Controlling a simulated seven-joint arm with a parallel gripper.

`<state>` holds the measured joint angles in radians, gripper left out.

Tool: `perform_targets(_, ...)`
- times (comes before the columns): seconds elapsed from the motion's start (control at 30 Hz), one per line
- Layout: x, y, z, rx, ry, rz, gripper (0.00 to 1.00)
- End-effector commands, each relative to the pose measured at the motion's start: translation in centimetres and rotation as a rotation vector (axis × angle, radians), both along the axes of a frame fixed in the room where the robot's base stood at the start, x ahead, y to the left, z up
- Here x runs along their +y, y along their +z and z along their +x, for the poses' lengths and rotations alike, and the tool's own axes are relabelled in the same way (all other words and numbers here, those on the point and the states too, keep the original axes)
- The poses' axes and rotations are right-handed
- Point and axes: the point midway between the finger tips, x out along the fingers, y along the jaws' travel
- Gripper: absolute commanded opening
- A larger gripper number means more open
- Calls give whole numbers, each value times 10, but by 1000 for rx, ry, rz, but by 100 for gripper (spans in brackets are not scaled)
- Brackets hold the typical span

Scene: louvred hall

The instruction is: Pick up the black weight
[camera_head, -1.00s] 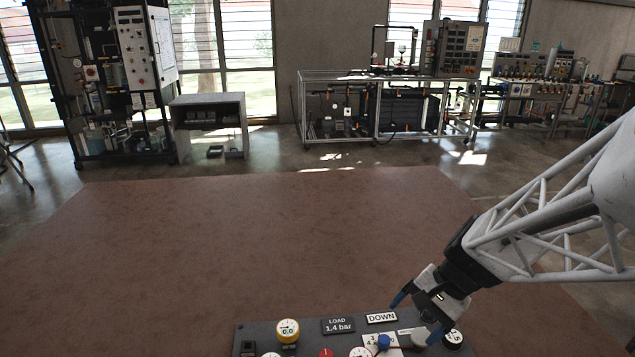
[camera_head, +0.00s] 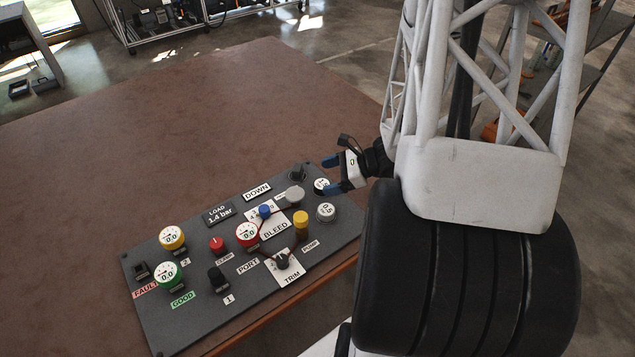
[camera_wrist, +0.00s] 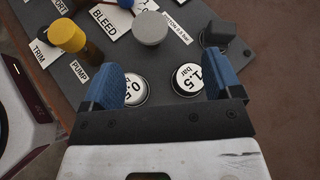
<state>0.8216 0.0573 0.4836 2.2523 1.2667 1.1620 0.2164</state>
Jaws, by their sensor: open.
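The black weight (camera_head: 321,187) is a short dark cylinder with a white top, at the far right part of the grey panel in the head view. In the wrist view the black weight (camera_wrist: 188,78) reads 1.5 bar and stands between the finger lines, nearer the right finger. My gripper (camera_head: 332,175) is open, its blue fingertips close by the weight; part of the weight is hidden by a finger in the head view. In the wrist view my gripper (camera_wrist: 167,84) holds nothing. I cannot tell its height above the weight.
A silver 0.5 bar weight (camera_head: 326,212) stands beside the black one; in the wrist view it is next to the left finger. A grey round piston top (camera_head: 295,196), a yellow pump knob (camera_head: 301,220) and a blue bleed knob (camera_head: 264,211) rise nearby. The brown table (camera_head: 220,110) beyond is clear.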

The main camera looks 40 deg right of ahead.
Motion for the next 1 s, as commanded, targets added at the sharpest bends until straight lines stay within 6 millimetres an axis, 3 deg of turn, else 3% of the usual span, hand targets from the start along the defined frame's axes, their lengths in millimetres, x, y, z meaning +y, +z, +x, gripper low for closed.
perform_targets(0.2,-42,-37,-8,27,-203,117,85)
perform_targets(0.4,-60,-52,-12,34,-290,165,85)
perform_targets(1.0,-57,-57,-7,35,-300,171,85)
